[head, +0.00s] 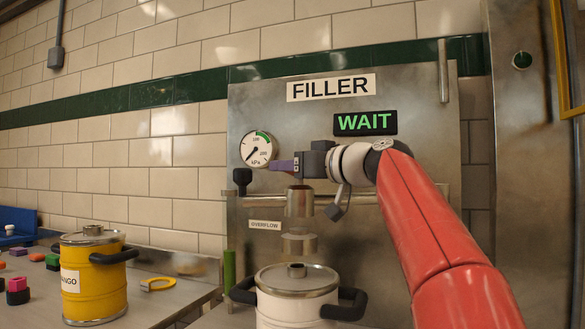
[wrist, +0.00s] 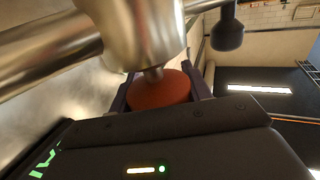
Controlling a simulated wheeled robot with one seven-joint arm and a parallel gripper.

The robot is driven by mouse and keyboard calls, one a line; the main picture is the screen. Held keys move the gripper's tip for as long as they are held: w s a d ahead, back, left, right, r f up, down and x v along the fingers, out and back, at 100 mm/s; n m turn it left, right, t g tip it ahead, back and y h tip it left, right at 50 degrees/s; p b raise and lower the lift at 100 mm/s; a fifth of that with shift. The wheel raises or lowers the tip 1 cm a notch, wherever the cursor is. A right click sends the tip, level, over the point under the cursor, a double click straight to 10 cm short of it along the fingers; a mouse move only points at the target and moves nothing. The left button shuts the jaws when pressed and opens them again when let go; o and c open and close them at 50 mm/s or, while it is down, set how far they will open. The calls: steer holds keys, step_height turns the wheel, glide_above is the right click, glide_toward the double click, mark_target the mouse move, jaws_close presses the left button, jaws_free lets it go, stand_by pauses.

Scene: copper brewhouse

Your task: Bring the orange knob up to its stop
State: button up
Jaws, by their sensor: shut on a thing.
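The orange knob (wrist: 162,90) shows in the wrist view, on a short stem below a shiny metal body. My gripper (wrist: 160,96) has one dark finger on each side of it and is shut on it. In the head view my gripper (head: 284,166) reaches left across the front of the filler panel (head: 420,200), just above the metal spout (head: 299,202). The knob cannot be made out there. The display (head: 365,123) reads WAIT in green. How far the knob is from its stop cannot be told.
A round gauge (head: 257,150) sits left of my gripper, above a black ball handle (head: 242,178). A lidded white pot (head: 297,310) stands below the spout. A yellow pot (head: 95,285), an orange ring-like item (head: 158,284) and small coloured blocks are on the left counter.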

step_height(320, 180, up, 3)
steer(key=shift+r+p, duration=0.1)
steer(key=shift+p, duration=0.8)
steer(key=o, duration=1.4)
steer(key=shift+s+d, duration=0.15)
steer(key=b+v, duration=0.2)
steer(key=v, duration=0.5)
steer(key=shift+s+d, duration=0.15)
steer(key=shift+d, duration=0.05)
